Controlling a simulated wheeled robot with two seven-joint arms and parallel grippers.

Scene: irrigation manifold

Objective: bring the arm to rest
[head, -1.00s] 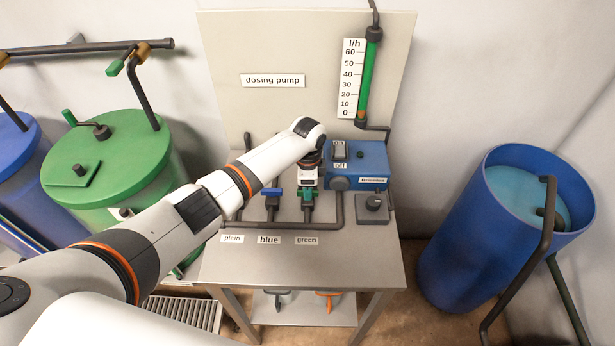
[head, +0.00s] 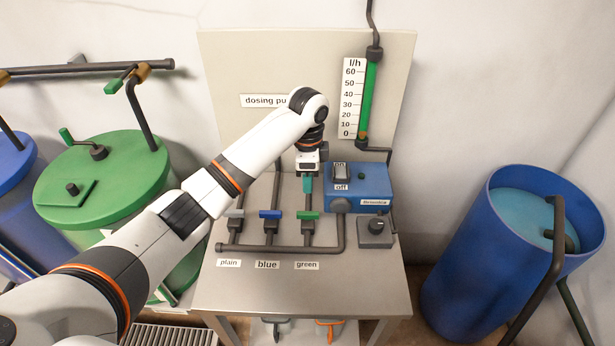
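My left arm reaches in from the left, over the table, and bends down at the wrist. My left gripper (head: 308,183) points down above and behind the green valve (head: 308,215), with a gap between them. Its fingers are small and seen from behind the wrist, so I cannot tell whether they are open or shut. The green handle lies crosswise, like the blue valve (head: 270,214) and the grey plain valve (head: 234,213) to its left. My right gripper is not in view.
A blue pump box (head: 373,183) with an on/off switch (head: 341,173) stands right of my gripper. A green flow tube (head: 369,100) hangs on the back panel (head: 230,60). A green barrel (head: 110,180) stands left, an open blue barrel (head: 460,250) right. The table's front (head: 300,290) is clear.

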